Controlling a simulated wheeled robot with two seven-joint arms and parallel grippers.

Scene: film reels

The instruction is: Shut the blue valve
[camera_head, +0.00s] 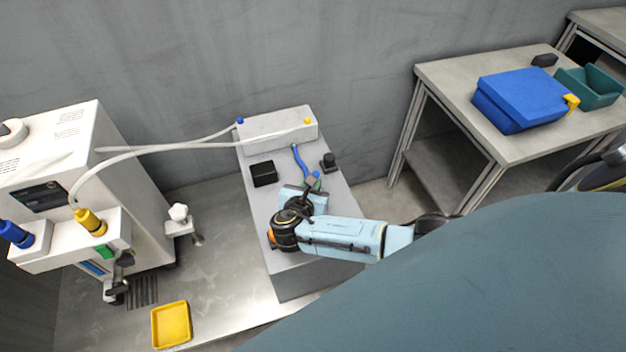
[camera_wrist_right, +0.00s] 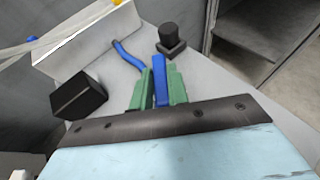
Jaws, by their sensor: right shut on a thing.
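The blue valve's handle (camera_wrist_right: 161,92) is an upright blue bar in the right wrist view. A curved blue pipe (camera_head: 299,159) runs from the grey block towards it, and the pipe also shows in the wrist view (camera_wrist_right: 128,56). My right gripper (camera_head: 313,183) reaches over the grey bench top, and its green fingers (camera_wrist_right: 160,88) are shut on the blue handle, one on each side. In the head view the gripper hides most of the handle. My left gripper is in neither view.
The grey block (camera_head: 270,127) stands at the bench's far end, with white tubes to a white machine (camera_head: 85,150). A black box (camera_head: 264,174) and a black knob (camera_head: 329,162) flank the pipe. A yellow tray (camera_head: 171,325) lies lower left. A blue case (camera_head: 520,98) rests on the right table.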

